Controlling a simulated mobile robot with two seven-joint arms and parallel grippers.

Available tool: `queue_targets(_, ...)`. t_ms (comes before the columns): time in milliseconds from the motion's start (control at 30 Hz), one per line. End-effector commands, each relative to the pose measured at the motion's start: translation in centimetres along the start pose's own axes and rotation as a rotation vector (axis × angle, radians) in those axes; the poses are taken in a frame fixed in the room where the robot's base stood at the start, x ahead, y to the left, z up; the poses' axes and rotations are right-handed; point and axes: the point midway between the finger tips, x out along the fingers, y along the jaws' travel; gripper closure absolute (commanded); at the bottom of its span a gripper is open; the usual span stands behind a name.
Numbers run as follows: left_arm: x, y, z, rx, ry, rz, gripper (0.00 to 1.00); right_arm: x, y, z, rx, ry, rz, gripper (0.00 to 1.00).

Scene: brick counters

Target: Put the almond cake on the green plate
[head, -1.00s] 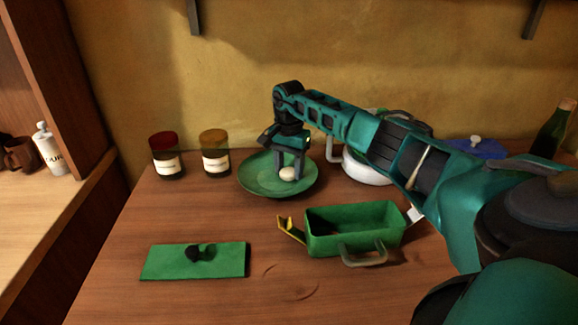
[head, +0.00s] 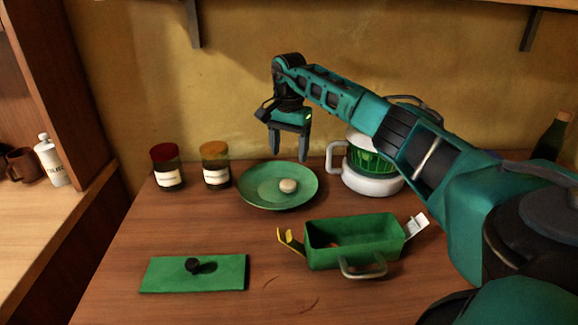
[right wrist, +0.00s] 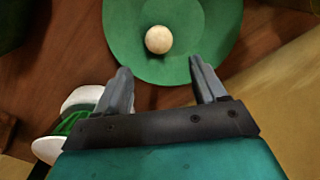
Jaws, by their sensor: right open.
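The almond cake (head: 288,186), a small pale round piece, rests on the green plate (head: 258,194) at the back middle of the counter. In the right wrist view the cake (right wrist: 159,40) lies on the flat of the plate (right wrist: 205,62), beyond the fingertips and touching neither. My right gripper (head: 289,156) is open and empty, above the plate and clear of the cake. In the right wrist view its two fingers (right wrist: 159,72) stand wide apart with nothing between them. My left gripper is not in view.
A green box (head: 350,244) with a handle stands in front of the plate. A green lid (head: 215,275) with a dark knob lies at front left. Two jars, red-capped (head: 166,168) and amber-capped (head: 215,166), stand left of the plate. A white-and-green pot (head: 372,183) stands right.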

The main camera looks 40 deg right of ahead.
Motion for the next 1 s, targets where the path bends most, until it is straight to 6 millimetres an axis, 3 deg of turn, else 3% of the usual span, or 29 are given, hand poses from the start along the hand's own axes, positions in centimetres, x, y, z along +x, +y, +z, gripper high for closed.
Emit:
queue_targets(100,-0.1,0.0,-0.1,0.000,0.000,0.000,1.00,-2.0,0.0,0.0,0.000,0.001,-0.001,0.29)
queue_targets(267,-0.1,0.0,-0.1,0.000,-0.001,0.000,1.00,-3.2,0.0,0.0,0.000,0.001,0.000,0.29)
queue_targets(1000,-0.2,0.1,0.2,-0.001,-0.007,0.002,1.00,-3.3,0.0,0.0,0.000,0.000,0.001,0.29)
